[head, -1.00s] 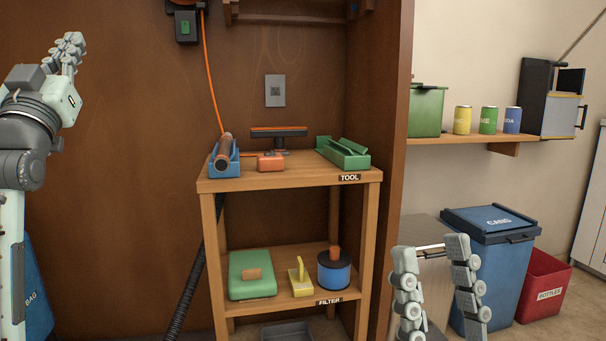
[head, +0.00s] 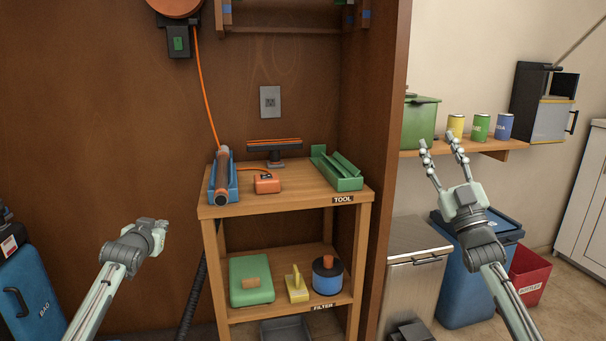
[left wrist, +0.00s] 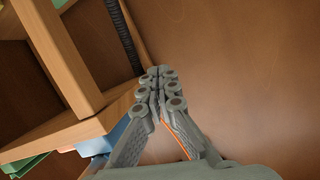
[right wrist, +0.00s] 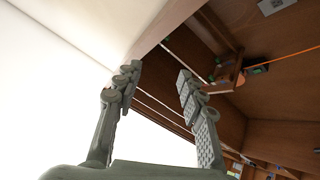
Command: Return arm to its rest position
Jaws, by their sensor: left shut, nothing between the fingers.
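My left gripper (head: 160,228) is low in the left part of the head view, left of the wooden shelf unit. The left wrist view shows its fingers (left wrist: 160,74) pressed together with nothing between them. My right gripper (head: 437,142) is raised on the right side of the head view, pointing up, in front of the wall shelf. Its two fingers (right wrist: 157,70) stand apart and hold nothing in the right wrist view.
The wooden shelf unit (head: 290,203) stands in the middle, with tools on top and cleaning items below. A wall shelf (head: 505,146) holds a green pot (head: 420,122) and cans. Blue (head: 465,290) and red (head: 530,276) bins stand at right. A blue bag (head: 32,285) is at far left.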

